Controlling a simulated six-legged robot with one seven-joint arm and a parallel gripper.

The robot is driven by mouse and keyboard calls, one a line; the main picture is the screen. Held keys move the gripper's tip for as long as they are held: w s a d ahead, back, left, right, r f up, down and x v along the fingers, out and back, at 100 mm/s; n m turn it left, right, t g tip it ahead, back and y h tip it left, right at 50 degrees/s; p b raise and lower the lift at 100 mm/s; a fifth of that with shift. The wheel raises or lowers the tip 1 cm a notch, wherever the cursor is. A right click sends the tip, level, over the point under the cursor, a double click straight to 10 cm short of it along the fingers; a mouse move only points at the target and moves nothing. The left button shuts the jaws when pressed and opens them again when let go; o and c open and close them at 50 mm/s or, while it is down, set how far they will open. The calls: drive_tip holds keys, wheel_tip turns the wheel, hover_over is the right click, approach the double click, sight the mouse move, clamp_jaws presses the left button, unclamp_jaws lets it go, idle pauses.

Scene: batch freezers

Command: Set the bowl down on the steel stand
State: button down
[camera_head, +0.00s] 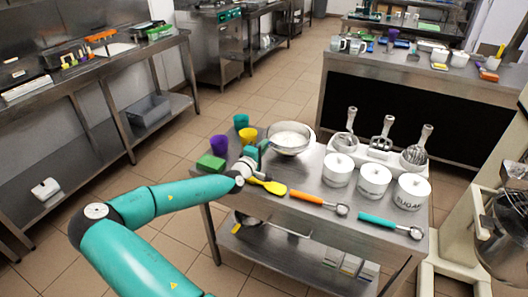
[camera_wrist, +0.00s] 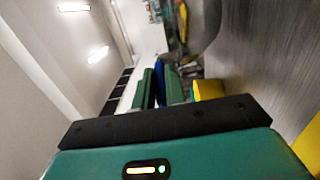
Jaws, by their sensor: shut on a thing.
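A round steel bowl (camera_head: 290,140) with white contents is at the back edge of the steel table (camera_head: 310,185) in the head view.
Purple (camera_head: 218,145), green (camera_head: 241,121) and yellow (camera_head: 248,135) cups and a green block (camera_head: 210,163) are left of the bowl. A whisk holder (camera_head: 375,153), white canisters (camera_head: 374,181) and a yellow-headed tool (camera_head: 268,185) stand or lie right and in front.

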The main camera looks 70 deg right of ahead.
drive_tip(key=shift+s+f, duration=0.1)
drive_tip(key=shift+f, duration=0.9)
drive_tip(key=c, duration=1.5)
unclamp_jaws()
drive_tip(key=shift+f, duration=0.1)
drive_tip(key=shift+o, duration=0.2)
drive_tip(key=w+a, duration=0.1)
drive_tip(key=a, duration=1.1)
drive_tip(key=shift+w, duration=0.3)
